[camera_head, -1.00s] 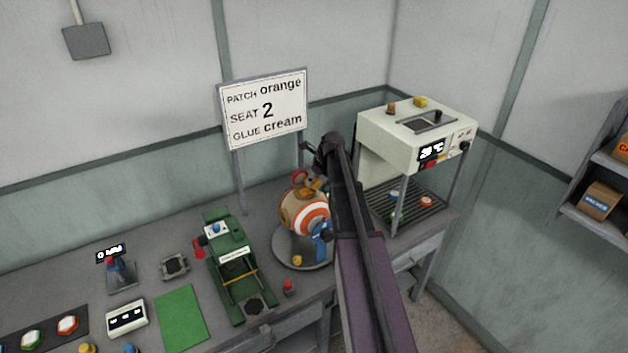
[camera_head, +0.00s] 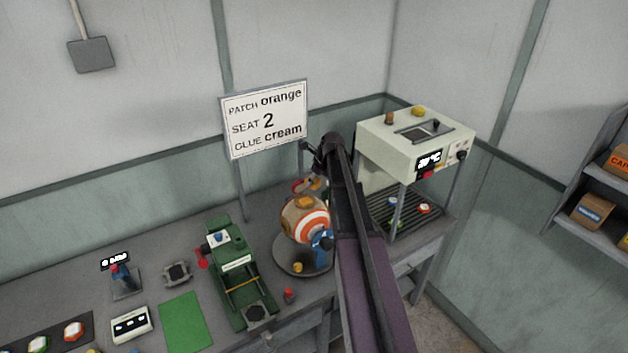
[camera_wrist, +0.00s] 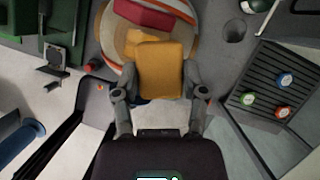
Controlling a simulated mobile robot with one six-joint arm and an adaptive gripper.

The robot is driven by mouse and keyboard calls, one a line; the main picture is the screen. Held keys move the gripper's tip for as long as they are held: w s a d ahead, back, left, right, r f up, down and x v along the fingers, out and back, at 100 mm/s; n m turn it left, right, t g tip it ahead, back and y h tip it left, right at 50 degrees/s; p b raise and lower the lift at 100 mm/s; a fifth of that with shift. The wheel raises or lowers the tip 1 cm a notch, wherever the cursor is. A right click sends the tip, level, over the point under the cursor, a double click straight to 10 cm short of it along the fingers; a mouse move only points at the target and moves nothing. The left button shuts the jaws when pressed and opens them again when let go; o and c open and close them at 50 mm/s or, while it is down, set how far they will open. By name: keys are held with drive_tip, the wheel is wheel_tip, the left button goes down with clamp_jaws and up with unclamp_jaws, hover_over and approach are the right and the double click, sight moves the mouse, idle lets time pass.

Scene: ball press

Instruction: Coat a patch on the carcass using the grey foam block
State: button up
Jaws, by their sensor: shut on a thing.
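My gripper (camera_wrist: 163,76) is shut on an amber block (camera_wrist: 162,66) in the wrist view. No grey face of this block shows, and its underside is hidden. The carcass (camera_head: 316,226) is a ball with orange and white rings and a blue part, on a round grey stand (camera_head: 287,262). It also shows in the wrist view (camera_wrist: 110,37), behind the amber block. I cannot tell whether block and carcass touch. A red piece (camera_wrist: 145,15) shows at the ball's far side. My arm hides the ball's right side in the head view.
A green press (camera_head: 238,278) stands left of the ball. A cream machine (camera_head: 410,140) stands on legs at right, over a slatted rack (camera_wrist: 270,95) with several coloured discs. A sign (camera_head: 265,120) reads patch orange, seat 2, glue cream. A small red-topped item (camera_head: 288,295) stands at the table's front.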

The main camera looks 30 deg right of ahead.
drive_tip(key=shift+r, duration=0.1)
drive_tip(key=shift+r+p, duration=1.45)
drive_tip(key=shift+p, duration=0.1)
drive_tip(key=shift+f, duration=0.1)
